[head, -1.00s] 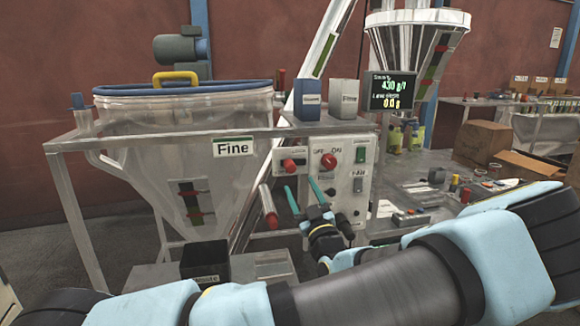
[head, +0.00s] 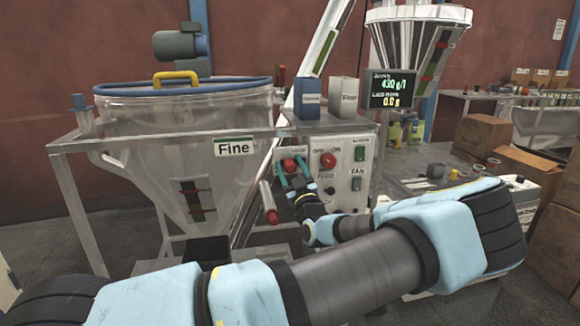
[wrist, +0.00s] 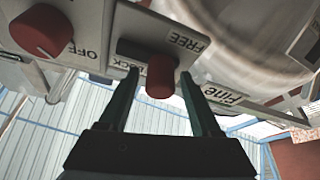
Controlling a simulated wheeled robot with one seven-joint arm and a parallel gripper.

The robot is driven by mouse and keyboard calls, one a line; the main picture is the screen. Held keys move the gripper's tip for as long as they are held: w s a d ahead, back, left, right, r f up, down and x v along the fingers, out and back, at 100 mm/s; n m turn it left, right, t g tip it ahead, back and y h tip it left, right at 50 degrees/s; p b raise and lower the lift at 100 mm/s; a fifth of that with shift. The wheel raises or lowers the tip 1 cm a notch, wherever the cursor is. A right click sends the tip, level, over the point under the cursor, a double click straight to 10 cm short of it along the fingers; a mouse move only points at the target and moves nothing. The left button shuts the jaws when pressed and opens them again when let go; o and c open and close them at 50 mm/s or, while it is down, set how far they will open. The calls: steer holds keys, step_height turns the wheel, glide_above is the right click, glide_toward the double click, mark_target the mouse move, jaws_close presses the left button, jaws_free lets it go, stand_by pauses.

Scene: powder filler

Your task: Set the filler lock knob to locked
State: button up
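The red lock knob (head: 289,164) sits at the upper left of the white control panel (head: 342,190). In the wrist view the knob (wrist: 160,80) is a short red cylinder on a dark plate, with the FREE label to its upper right and the LOCK label, partly covered by a finger, to its left. My gripper (head: 292,174) is open, its two teal fingers on either side of the knob. In the wrist view my gripper (wrist: 159,82) shows gaps between the fingers and the knob. I cannot tell which setting the knob points to.
A red OFF/ON knob (head: 328,160) is right of the lock knob, with a green switch (head: 360,154) and a fan switch (head: 357,184) beyond. A red-tipped cylinder (head: 270,214) is below left. The "Fine" hopper (head: 180,130) stands left; two boxes (head: 308,100) sit above.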

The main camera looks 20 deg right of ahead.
jaws_close()
stand_by(0.3)
stand_by(0.9)
